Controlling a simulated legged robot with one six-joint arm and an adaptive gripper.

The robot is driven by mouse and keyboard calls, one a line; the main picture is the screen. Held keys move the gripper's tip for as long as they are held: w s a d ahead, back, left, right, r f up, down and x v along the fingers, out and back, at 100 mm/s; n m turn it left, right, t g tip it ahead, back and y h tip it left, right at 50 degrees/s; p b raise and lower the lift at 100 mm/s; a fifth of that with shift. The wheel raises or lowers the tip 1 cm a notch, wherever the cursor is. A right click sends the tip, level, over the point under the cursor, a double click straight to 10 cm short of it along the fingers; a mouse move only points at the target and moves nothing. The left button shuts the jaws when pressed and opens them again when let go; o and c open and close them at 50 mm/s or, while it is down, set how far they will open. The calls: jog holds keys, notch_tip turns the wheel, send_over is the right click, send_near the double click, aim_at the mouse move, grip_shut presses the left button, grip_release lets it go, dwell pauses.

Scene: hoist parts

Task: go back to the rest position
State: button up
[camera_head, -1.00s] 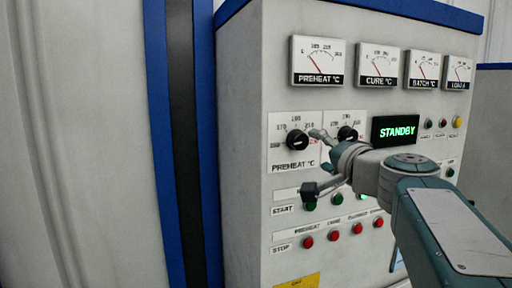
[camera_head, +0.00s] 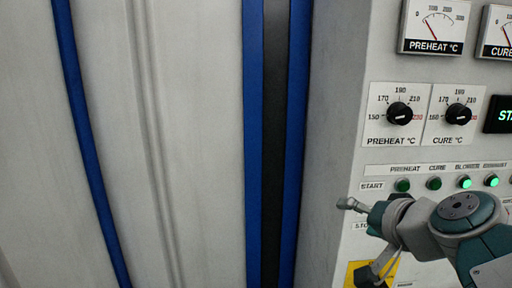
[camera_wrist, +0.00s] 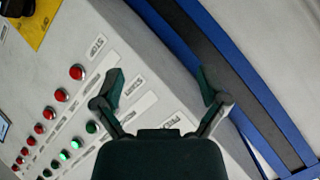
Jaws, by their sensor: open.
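My gripper (camera_head: 357,242) is open and empty at the lower right of the head view, in front of the left part of the control panel (camera_head: 345,130). Its fingers are spread, with one above the other in that view. The wrist view also shows the gripper (camera_wrist: 160,82), with nothing between its fingers and the panel face beyond. The preheat knob (camera_head: 399,114) and the cure knob (camera_head: 459,114) are above the gripper and apart from it.
Red stop buttons (camera_wrist: 61,95) show in the wrist view. A yellow label (camera_head: 364,272) is low on the panel. Blue-edged pale walls (camera_head: 190,140) fill the left.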

jog(key=s+a+f+n+g+h, duration=0.2)
jog(key=s+f+n+g, duration=0.4)
jog(key=s+f, duration=0.7)
notch_tip(320, 180, down, 3)
jog(key=shift+a+f+h, duration=0.15)
jog(key=shift+a+h, duration=0.05)
jog(key=shift+h, duration=0.6)
jog(key=shift+w, duration=0.1)
